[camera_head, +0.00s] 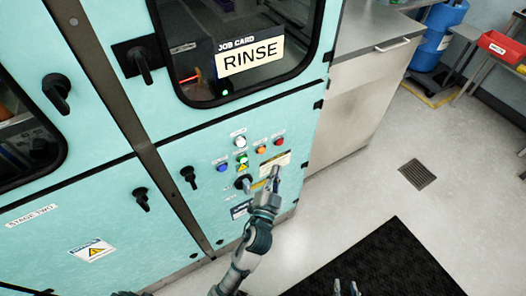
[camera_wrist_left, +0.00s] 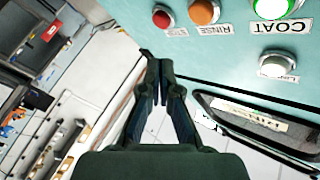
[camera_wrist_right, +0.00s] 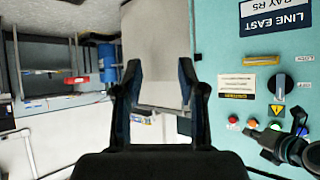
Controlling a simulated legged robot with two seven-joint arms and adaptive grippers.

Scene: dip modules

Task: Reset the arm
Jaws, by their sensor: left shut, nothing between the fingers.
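My left gripper (camera_head: 275,172) is in front of the teal machine's button panel, over the pale caution label below the red button (camera_head: 279,141) and orange button (camera_head: 261,150). In the left wrist view the fingers (camera_wrist_left: 157,68) are together and empty, below the red button (camera_wrist_left: 161,18) and the orange button labelled RINSE (camera_wrist_left: 204,11); I see no contact with either. My right gripper (camera_head: 347,288) is at the bottom edge of the head view, over the dark mat. In the right wrist view its fingers (camera_wrist_right: 160,72) are apart with nothing between them.
A job card reading RINSE (camera_head: 250,57) is on the machine window. A green button (camera_head: 242,160), white button (camera_head: 240,142), blue button (camera_head: 222,167) and black knobs (camera_head: 189,177) are on the panel. A grey cabinet (camera_head: 350,95) stands right. Open floor lies around the mat (camera_head: 385,262).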

